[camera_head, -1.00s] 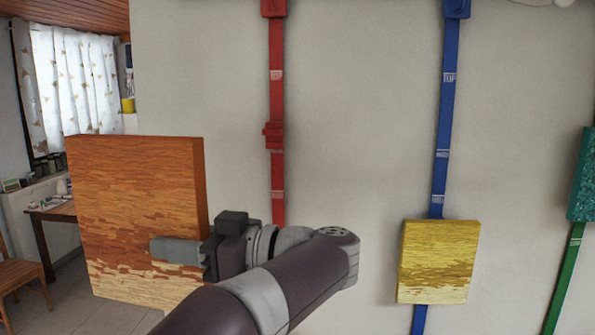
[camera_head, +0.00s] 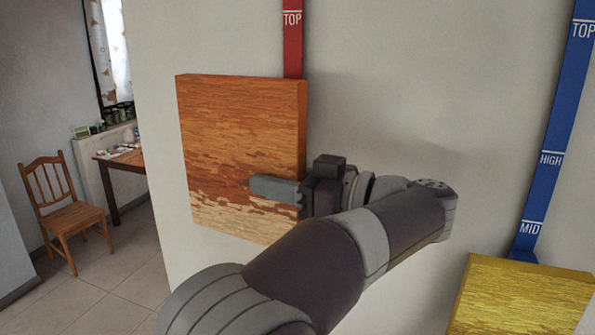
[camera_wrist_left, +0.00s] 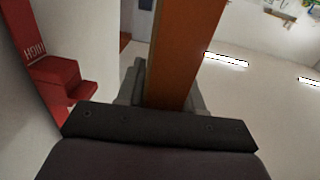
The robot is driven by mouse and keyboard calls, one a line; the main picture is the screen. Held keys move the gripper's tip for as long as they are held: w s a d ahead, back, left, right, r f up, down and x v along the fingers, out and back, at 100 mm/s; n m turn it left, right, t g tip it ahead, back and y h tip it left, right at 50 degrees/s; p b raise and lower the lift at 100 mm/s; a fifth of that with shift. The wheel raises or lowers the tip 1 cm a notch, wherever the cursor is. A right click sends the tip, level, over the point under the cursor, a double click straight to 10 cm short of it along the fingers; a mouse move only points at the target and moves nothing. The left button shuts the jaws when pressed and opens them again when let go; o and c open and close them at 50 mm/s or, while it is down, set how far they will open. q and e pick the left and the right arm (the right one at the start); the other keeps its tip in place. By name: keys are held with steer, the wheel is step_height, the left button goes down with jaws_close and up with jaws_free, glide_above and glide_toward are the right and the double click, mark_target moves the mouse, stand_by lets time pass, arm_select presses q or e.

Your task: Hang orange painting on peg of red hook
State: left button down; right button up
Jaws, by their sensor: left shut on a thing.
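The orange painting (camera_head: 235,130), a thick block shading to pale yellow at its lower edge, is upright in front of the wall in the head view. My left gripper (camera_head: 278,188) is shut on its right edge. In the left wrist view the painting (camera_wrist_left: 185,50) shows edge-on between the fingers. The red strip (camera_head: 292,40) marked TOP runs up the wall behind the painting, which covers its lower part. The red hook (camera_wrist_left: 63,80) with its protruding peg shows at the left of the wrist view, apart from the painting. My right gripper is out of view.
A blue strip (camera_head: 556,120) with TOP, HIGH and MID marks hangs on the wall at right, with a yellow painting (camera_head: 525,300) below. A chair (camera_head: 65,210) and a table (camera_head: 125,165) stand far left. The wall between the strips is mostly bare.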

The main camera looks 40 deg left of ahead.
arm_select(q)
steer(key=shift+s+a+r, duration=0.1)
steer(key=shift+s+r, duration=0.15)
steer(key=shift+s, duration=0.2)
steer(key=shift+w+a+p, duration=0.1)
steer(key=shift+w+p, duration=0.15)
steer(key=shift+p, duration=0.05)
steer(key=w+a+f+p, duration=0.1)
steer(key=w, duration=0.4)
steer(key=w+a+f+p, duration=0.1)
steer(key=w+p, duration=0.1)
steer(key=w, duration=0.4)
steer(key=shift+a+f, duration=0.25)
steer(key=shift+a, duration=0.05)
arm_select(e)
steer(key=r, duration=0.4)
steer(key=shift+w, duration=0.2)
arm_select(q)
steer(key=shift+s, duration=0.2)
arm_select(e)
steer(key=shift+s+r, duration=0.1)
